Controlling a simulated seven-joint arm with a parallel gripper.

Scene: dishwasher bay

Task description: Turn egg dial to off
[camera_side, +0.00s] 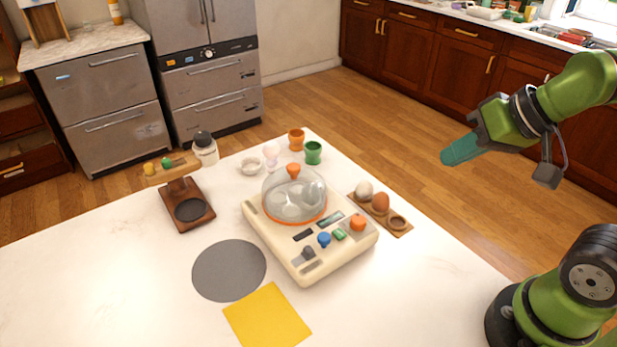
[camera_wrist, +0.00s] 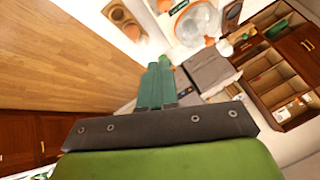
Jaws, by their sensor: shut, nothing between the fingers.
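A cream egg cooker (camera_side: 282,262) stands on the white counter under a clear dome (camera_side: 293,195) with an orange knob on top. Its front panel carries a blue dial (camera_side: 324,239), an orange dial (camera_side: 358,223), a green button (camera_side: 340,235) and a dark grey control (camera_side: 308,252). I cannot tell which is the egg dial or read its setting. Part of the cooker's dome also shows at the top of the wrist view (camera_wrist: 200,22). My gripper (camera_side: 447,158) is shut and empty, raised to the right of the cooker and well apart from it. Its teal fingers show in the wrist view (camera_wrist: 159,66).
A wooden egg holder (camera_side: 397,220) with two eggs lies right of the cooker. Orange (camera_side: 296,139) and green (camera_side: 313,153) cups stand behind it. A wooden stand (camera_side: 187,205) is left. A grey round mat (camera_side: 229,271) and yellow sheet (camera_side: 267,318) lie in front.

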